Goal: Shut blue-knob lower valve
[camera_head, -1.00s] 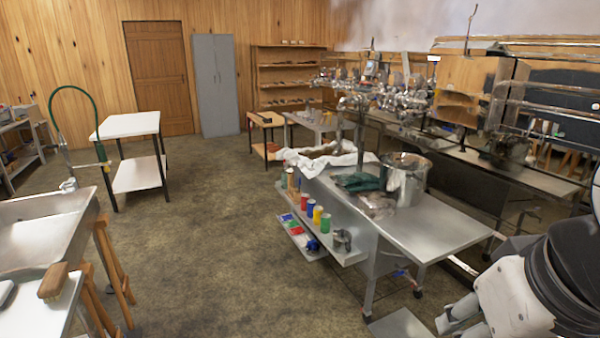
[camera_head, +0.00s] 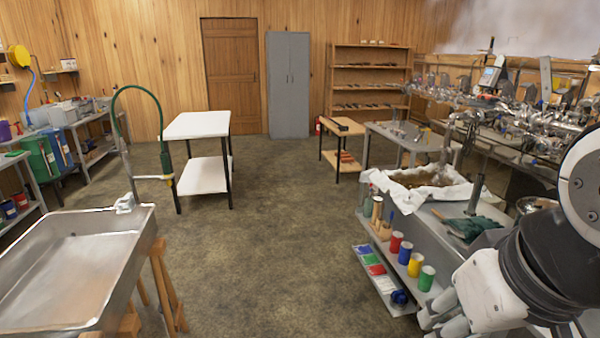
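I cannot make out a blue-knob lower valve for certain. Steel pipework and fittings (camera_head: 530,118) crowd the evaporator line at the right, too small and cluttered to pick out single knobs. A small blue object (camera_head: 399,297) sits at the front end of the low side shelf on the right bench; I cannot tell what it is. My gripper (camera_head: 437,318) shows only partly at the lower right, in front of the bench and apart from the pipework. Its fingertips are not clear, and my arm hides part of the bench behind it.
The right bench holds a cloth-lined pan (camera_head: 425,180) and green gloves (camera_head: 468,227); colored cans (camera_head: 415,265) stand on its side shelf. A steel sink (camera_head: 75,270) is at the left, a white table (camera_head: 197,125) beyond it. The floor (camera_head: 285,235) between is clear.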

